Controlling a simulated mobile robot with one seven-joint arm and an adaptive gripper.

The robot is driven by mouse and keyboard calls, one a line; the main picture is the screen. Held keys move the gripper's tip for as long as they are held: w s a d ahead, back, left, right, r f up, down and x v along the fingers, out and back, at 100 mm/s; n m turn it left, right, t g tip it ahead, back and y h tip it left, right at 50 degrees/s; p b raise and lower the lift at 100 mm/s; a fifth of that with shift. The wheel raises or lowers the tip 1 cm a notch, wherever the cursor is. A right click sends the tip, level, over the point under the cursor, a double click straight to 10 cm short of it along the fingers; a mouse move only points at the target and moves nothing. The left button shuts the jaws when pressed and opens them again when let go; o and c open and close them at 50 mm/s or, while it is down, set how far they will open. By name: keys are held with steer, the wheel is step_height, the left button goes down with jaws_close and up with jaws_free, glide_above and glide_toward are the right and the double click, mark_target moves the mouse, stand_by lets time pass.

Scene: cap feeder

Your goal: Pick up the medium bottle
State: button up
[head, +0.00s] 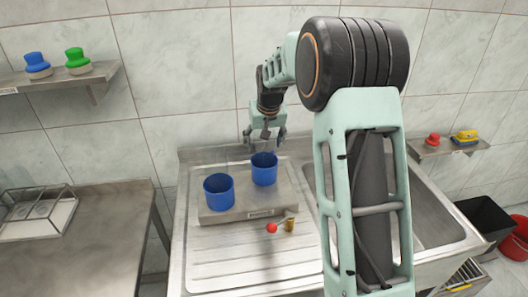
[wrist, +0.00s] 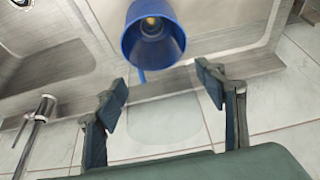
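I cannot make out a medium bottle in either view. Two blue cups, a left one (head: 219,190) and a right one (head: 264,169), stand upright on a raised steel block (head: 245,211) on the sink's drainboard. My gripper (head: 266,137) is above and just behind the right cup, apart from it. In the wrist view my gripper (wrist: 164,90) is open, with nothing between its fingers. Whether that is a bottle cannot be told.
A red ball (head: 271,228) and a small gold cylinder (head: 290,225) are in front of the block. A left shelf holds blue (head: 37,63) and green (head: 77,59) knobbed items. A right shelf holds red (head: 433,139) and yellow (head: 465,137) items. A tap (wrist: 35,125) shows at left.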

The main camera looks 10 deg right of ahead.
steer(key=c, duration=0.8)
steer(key=shift+o, duration=0.2)
steer(key=shift+r, duration=0.1)
step_height(320, 180, up, 24)
steer(key=p, duration=0.6)
steer(key=shift+a, duration=0.2)
